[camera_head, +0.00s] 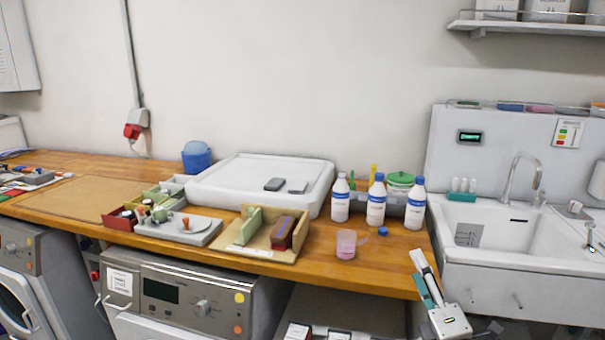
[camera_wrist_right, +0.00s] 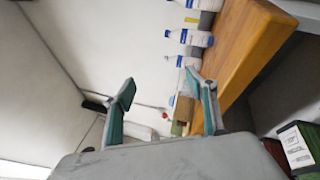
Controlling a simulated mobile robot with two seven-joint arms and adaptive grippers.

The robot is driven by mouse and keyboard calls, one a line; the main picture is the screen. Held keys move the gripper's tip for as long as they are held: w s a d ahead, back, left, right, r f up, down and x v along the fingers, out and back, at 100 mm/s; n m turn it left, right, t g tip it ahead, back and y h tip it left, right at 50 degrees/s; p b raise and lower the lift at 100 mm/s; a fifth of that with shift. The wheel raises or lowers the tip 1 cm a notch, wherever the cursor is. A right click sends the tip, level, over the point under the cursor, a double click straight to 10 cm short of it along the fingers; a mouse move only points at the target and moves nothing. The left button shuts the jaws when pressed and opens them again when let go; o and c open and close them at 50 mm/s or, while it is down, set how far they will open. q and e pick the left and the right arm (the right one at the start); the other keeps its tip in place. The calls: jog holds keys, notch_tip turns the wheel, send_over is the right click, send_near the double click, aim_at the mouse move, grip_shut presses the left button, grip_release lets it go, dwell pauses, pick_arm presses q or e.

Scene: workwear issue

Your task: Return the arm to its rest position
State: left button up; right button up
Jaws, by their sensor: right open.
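My right gripper (camera_head: 424,275) is in the head view at the lower right, in front of the worktop's right end and left of the sink. It points up, with teal and pale fingers. In the right wrist view my right gripper (camera_wrist_right: 166,98) shows its two teal fingers well apart, with nothing between them. It is apart from all the things on the worktop. My left gripper and arm do not show in either view.
The wooden worktop (camera_head: 370,277) ends close to my right gripper. On it stand several white bottles (camera_head: 376,205), a pink beaker (camera_head: 346,245), a wooden tray (camera_head: 240,252) and a large white box (camera_head: 262,185). The sink (camera_head: 505,232) is at the right. Washing machines (camera_head: 190,305) stand below.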

jog(key=s+d+f+m+g+h, duration=0.7)
jog(key=s+d+f+m+h, duration=0.15)
jog(key=s+f+m, duration=0.45)
jog(key=s+d+f+m+g+y, duration=0.1)
jog(key=s+f+g, duration=0.25)
jog(key=s, duration=0.45)
jog(key=s+d+f+m+g+y, duration=0.1)
jog(key=s+f+m+g, duration=0.2)
jog(key=s, duration=0.5)
jog(key=a+f+m+t+y, duration=0.1)
jog(key=a+f+t+y, duration=0.2)
jog(key=a+f+y, duration=0.4)
jog(key=a+f, duration=0.8)
jog(key=a, duration=0.1)
jog(key=shift+w+a+f+t, duration=0.2)
jog(key=shift+w+a+t, duration=0.15)
